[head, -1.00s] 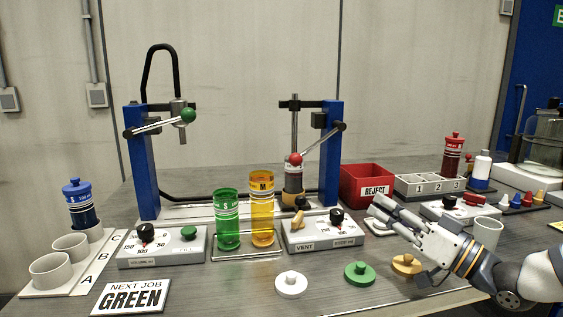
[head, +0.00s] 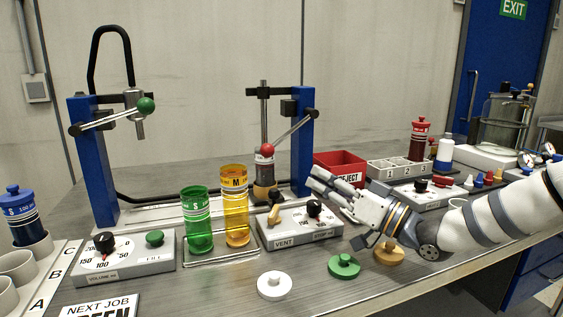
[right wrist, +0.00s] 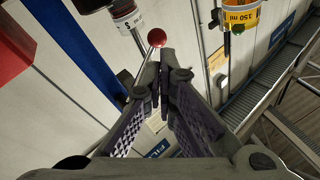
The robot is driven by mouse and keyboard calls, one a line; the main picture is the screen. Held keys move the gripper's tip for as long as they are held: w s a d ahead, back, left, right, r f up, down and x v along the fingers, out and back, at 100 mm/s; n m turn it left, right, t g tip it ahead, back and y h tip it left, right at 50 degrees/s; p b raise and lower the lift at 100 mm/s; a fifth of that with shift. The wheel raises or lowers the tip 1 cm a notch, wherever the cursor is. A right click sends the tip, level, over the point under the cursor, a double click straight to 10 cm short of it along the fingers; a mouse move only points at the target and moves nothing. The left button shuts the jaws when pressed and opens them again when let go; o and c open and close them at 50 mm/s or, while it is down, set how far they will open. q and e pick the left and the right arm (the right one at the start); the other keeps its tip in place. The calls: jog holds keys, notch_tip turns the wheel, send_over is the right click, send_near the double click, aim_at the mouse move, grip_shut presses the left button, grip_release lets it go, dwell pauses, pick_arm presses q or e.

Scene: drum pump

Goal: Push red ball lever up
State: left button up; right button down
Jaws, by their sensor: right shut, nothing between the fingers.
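The red ball (head: 267,150) is at the low left end of a metal lever (head: 292,132), which slopes up right to a pivot on the right blue post (head: 302,155). The ball hangs in front of the press column, above the black and tan base piece. My right gripper (head: 312,180) is shut and empty, right of and a little below the ball in the head view, fingers pointing left. In the right wrist view the red ball (right wrist: 157,37) shows just beyond the closed fingertips (right wrist: 165,62), with no clear contact. My left gripper is out of view.
A red reject bin (head: 340,165) is behind my right gripper. White, green and tan knobbed discs lie in front.

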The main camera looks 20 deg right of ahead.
aim_at(269, 151)
jog(key=x, duration=1)
jog(key=shift+w+b, duration=0.1)
jog(key=shift+b, duration=0.3)
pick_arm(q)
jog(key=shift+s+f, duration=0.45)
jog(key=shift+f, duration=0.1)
pick_arm(e)
jog(key=shift+a+r, duration=0.1)
jog(key=shift+a, duration=0.05)
jog(key=shift+a+r+m+t, duration=0.2)
jog(key=shift+m+t, duration=0.1)
jog(key=shift+m, duration=0.1)
